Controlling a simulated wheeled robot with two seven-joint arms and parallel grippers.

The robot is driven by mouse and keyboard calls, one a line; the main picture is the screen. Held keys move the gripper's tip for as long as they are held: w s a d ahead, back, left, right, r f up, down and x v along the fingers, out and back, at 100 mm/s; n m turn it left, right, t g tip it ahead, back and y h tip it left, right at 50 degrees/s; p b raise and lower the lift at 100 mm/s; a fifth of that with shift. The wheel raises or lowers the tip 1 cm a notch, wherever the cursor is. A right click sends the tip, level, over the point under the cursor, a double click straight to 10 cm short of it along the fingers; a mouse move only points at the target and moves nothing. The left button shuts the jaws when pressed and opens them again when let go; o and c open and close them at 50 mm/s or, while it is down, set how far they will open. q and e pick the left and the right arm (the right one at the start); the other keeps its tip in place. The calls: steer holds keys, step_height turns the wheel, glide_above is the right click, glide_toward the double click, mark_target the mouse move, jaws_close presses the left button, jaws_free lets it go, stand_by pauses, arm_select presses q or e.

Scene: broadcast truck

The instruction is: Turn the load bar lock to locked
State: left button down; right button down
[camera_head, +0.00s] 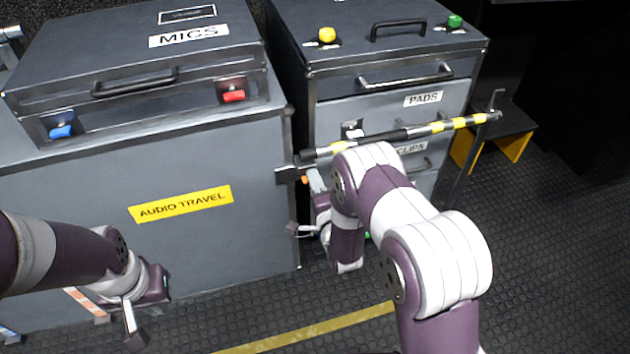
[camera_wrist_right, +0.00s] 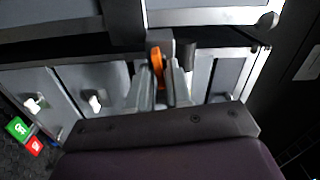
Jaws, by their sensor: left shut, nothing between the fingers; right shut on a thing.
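The load bar (camera_head: 440,127), black with yellow bands, runs across the front of the drawer case. Its left end is at a dark bracket (camera_head: 290,174) by the case corner. The load bar lock's small orange lever (camera_head: 305,180) is at that end. In the right wrist view the orange lever (camera_wrist_right: 157,60) stands between the fingertips of my right gripper (camera_wrist_right: 163,80), which is shut on it. In the head view my right arm partly hides this gripper. My left gripper (camera_head: 118,328) is shut and empty, low at the left, away from the bar. I cannot read the lock's marking.
The audio travel case (camera_head: 240,240) with the mics case (camera_head: 60,50) on top fills the left. The drawer case (camera_head: 330,85) has pads and clips drawers. Green and red labels (camera_wrist_right: 17,127) show in the wrist view. Floor with a yellow stripe (camera_head: 320,330) is open in front.

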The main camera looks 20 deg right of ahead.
steer(key=shift+f+m, duration=0.1)
steer(key=shift+m, duration=0.5)
steer(key=c, duration=1.2)
jaws_free()
steer(key=shift+c, duration=0.2)
steer(key=s+p, duration=0.3)
steer(key=s, duration=0.9)
steer(key=shift+s+d, duration=0.25)
steer(key=shift+s, duration=0.15)
